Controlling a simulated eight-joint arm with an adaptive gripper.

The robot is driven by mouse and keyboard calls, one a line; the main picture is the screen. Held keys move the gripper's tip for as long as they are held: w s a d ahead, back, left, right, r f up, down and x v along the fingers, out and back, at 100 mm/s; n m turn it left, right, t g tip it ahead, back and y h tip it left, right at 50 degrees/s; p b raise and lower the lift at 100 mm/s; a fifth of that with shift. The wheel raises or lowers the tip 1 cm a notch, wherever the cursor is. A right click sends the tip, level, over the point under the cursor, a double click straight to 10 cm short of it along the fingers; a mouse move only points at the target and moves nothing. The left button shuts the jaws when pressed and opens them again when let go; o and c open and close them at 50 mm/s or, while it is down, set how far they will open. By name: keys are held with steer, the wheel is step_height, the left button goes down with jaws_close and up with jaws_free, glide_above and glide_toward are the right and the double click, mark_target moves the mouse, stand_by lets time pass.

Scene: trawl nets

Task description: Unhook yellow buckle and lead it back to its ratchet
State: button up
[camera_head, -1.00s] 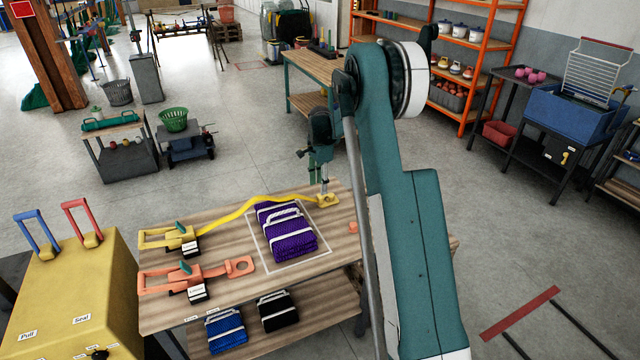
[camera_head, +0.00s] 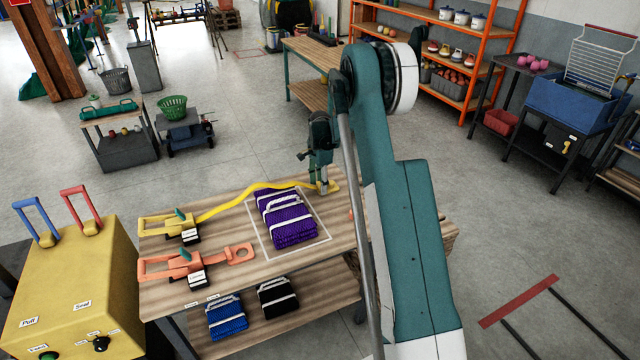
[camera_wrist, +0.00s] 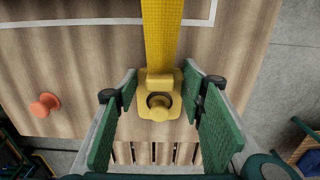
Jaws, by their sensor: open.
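The yellow buckle (camera_wrist: 158,100) sits at the end of the yellow strap (camera_wrist: 160,35), with a round yellow peg or knob showing in its ring. The strap runs left across the table to the yellow ratchet (camera_head: 168,226) at the left. My gripper (camera_wrist: 158,122) is open, its green fingers on either side of the buckle, apart from it as far as I can see. In the head view my gripper (camera_head: 322,184) is low over the buckle at the back right of the table and partly hides it.
A purple folded net (camera_head: 286,217) lies inside a white outline on the table (camera_head: 225,265). An orange ratchet with its strap (camera_head: 190,264) lies at the front left. An orange knob (camera_wrist: 44,104) stands beside the buckle. A yellow box with levers (camera_head: 70,290) stands left.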

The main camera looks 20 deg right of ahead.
steer(key=shift+c, duration=0.4)
steer(key=c, duration=0.9)
steer(key=shift+c, duration=0.2)
steer(key=shift+d, duration=0.45)
steer(key=shift+r, duration=0.75)
steer(key=shift+r+p, duration=0.7)
steer(key=shift+r, duration=1.65)
step_height(320, 180, up, 9)
steer(key=p, duration=0.2)
steer(key=shift+f, duration=0.2)
